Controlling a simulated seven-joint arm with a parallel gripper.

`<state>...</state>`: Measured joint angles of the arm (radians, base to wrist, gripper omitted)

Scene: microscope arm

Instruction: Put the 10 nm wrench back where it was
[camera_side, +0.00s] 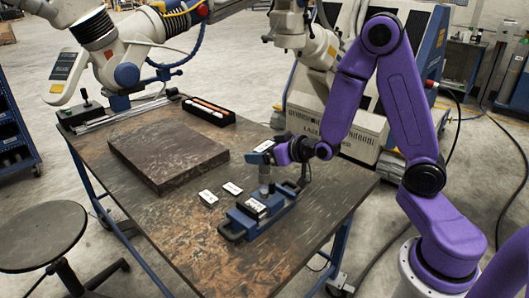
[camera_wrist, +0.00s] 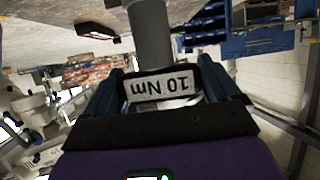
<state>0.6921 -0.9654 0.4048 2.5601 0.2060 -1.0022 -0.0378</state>
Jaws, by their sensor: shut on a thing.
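My gripper (camera_wrist: 168,88) is shut on the 10 Nm wrench (camera_wrist: 160,86). In the wrist view its white label reads "10 Nm" upside down between the two blue-grey fingers. A grey cylinder (camera_wrist: 152,35) runs on beyond the label. In the side view the wrench's white label (camera_side: 263,146) shows at the jaws of my purple arm, above the table. The grey cylinder (camera_side: 265,180) hangs or stands below it, over the blue fixture (camera_side: 237,222). I cannot tell whether the cylinder's lower end touches the fixture.
Two small white labels (camera_side: 208,197) (camera_side: 232,188) lie on the brown table (camera_side: 185,255) left of the fixture. A thick dark slab (camera_side: 165,155) and a black tray (camera_side: 208,110) are farther back. A white machine (camera_side: 345,125) stands behind the table. The table's front left is clear.

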